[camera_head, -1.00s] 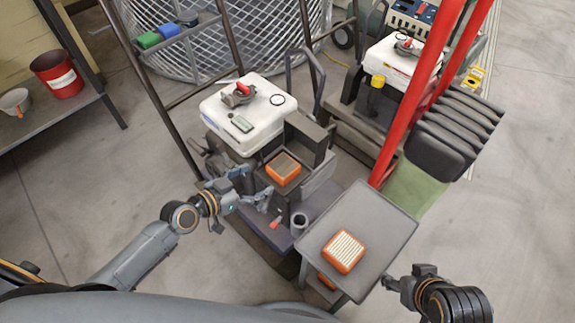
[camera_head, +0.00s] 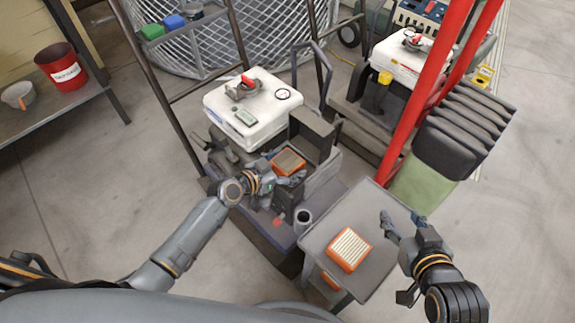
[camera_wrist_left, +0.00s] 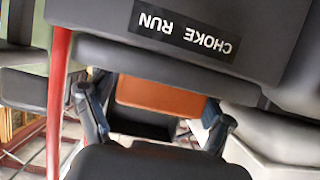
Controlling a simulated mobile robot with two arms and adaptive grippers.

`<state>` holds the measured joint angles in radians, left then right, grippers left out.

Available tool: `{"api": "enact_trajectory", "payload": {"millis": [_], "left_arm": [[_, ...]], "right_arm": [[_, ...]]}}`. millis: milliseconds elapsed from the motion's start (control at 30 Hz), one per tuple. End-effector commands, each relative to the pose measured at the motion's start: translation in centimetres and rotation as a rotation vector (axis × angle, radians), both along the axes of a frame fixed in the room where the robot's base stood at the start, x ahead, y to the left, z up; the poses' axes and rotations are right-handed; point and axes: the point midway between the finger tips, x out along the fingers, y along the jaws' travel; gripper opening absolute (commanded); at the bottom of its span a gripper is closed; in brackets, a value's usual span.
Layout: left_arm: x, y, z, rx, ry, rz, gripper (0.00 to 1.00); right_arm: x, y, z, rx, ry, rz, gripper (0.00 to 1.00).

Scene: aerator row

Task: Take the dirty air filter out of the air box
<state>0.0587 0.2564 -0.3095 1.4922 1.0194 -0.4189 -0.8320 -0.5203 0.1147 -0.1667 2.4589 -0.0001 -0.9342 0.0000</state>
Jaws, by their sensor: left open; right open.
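The dirty air filter (camera_head: 289,160), orange-rimmed with a brownish face, sits in the dark air box (camera_head: 321,175) on the engine. In the left wrist view its orange side (camera_wrist_left: 158,98) shows between my left fingers. My left gripper (camera_head: 287,181) is open at the near side of the filter, one finger to each side; I cannot tell whether they touch it. The arm hides part of the box. My right gripper (camera_head: 403,220) is open and empty, above the right part of the grey tray (camera_head: 331,217).
A clean, pale-pleated filter (camera_head: 349,249) lies on the tray. The white engine cover (camera_head: 250,108) is behind and left of the box. A raised dark panel (camera_head: 313,133) stands behind the filter.

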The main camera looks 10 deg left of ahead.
Motion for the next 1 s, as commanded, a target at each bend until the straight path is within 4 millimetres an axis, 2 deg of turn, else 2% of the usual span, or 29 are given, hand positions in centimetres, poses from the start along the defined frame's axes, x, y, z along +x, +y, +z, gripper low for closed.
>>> {"api": "enact_trajectory", "payload": {"millis": [167, 267, 400, 767, 1000], "left_arm": [[0.0, 0.0, 0.0, 0.000, 0.000, 0.000, 0.81], [0.0, 0.0, 0.0, 0.000, 0.000, 0.000, 0.65], [0.0, 0.0, 0.0, 0.000, 0.000, 0.000, 0.38], [0.0, 0.0, 0.2, 0.001, -0.002, 0.001, 0.38], [0.0, 0.0, 1.5, -0.001, -0.001, 0.000, 0.38]], "right_arm": [[0.0, 0.0, 0.1, 0.000, -0.002, 0.000, 0.52], [0.0, 0.0, 0.1, 0.000, -0.002, 0.000, 0.52], [0.0, 0.0, 0.0, 0.000, -0.001, 0.000, 0.52], [-0.1, 0.0, 0.0, -0.002, 0.008, -0.001, 0.52], [-2.2, -0.9, -1.8, -0.033, 0.146, -0.010, 0.52]]}}
